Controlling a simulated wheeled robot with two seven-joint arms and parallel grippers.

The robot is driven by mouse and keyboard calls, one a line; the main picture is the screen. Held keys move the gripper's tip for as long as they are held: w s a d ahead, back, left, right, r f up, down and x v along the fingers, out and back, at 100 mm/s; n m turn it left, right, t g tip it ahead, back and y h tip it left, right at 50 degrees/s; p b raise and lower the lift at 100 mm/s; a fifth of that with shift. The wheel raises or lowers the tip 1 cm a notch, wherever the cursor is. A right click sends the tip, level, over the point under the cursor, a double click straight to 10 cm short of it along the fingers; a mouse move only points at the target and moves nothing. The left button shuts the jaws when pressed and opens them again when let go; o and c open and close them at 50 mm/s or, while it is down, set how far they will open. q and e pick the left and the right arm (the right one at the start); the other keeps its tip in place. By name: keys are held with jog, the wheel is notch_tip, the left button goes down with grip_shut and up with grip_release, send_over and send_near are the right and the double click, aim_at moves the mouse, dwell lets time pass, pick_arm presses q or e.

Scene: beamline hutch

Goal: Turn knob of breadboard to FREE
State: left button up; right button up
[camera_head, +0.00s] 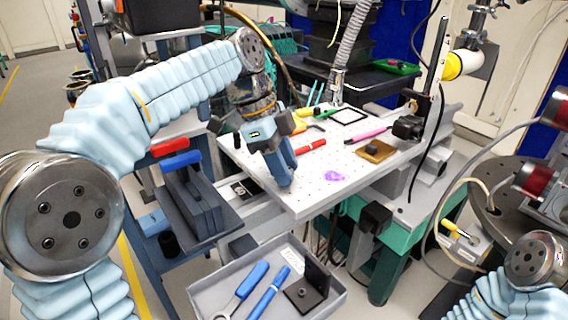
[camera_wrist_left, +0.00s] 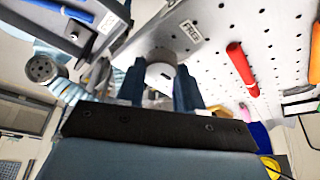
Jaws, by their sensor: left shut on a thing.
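The breadboard (camera_head: 310,190) is a pale perforated plate on the bench, and its holed surface also fills the top of the left wrist view (camera_wrist_left: 240,60). My left gripper (camera_head: 287,178) points down at the plate's near left part. In the left wrist view, a round grey knob (camera_wrist_left: 160,70) sits between the two blue fingers of my left gripper (camera_wrist_left: 160,88), which is shut on it. A small FREE label (camera_wrist_left: 190,30) lies on the plate beside the knob. In the head view the gripper hides the knob. My right gripper is out of view.
A red marker (camera_head: 311,146), a pink marker (camera_head: 367,135), a purple patch (camera_head: 334,176) and a brown block (camera_head: 375,151) are on the plate. A grey tray (camera_head: 215,295) with blue-handled tools is below. A dark rack (camera_head: 190,200) stands left. A post (camera_head: 436,80) rises right.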

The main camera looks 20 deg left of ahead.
pick_arm(q)
jog(key=shift+n, duration=0.3)
jog(key=n+t+b, duration=0.1)
jog(key=n, duration=0.1)
jog(key=shift+n, duration=0.4)
jog(key=n+t+y, duration=0.1)
jog(key=n, duration=0.3)
jog(key=shift+t, duration=0.4)
jog(key=n+y, duration=0.1)
jog(key=n, duration=0.2)
jog(key=n+t, duration=0.1)
jog(key=n, duration=0.1)
jog(key=shift+n+y, duration=0.4)
jog(key=n, duration=0.2)
jog(key=n+y, duration=0.1)
jog(key=n, duration=0.1)
jog(key=shift+t+y, duration=0.3)
jog(key=shift+t, duration=0.1)
jog(key=shift+n, duration=0.4)
jog(key=o, duration=1)
jog(key=shift+o, duration=0.2)
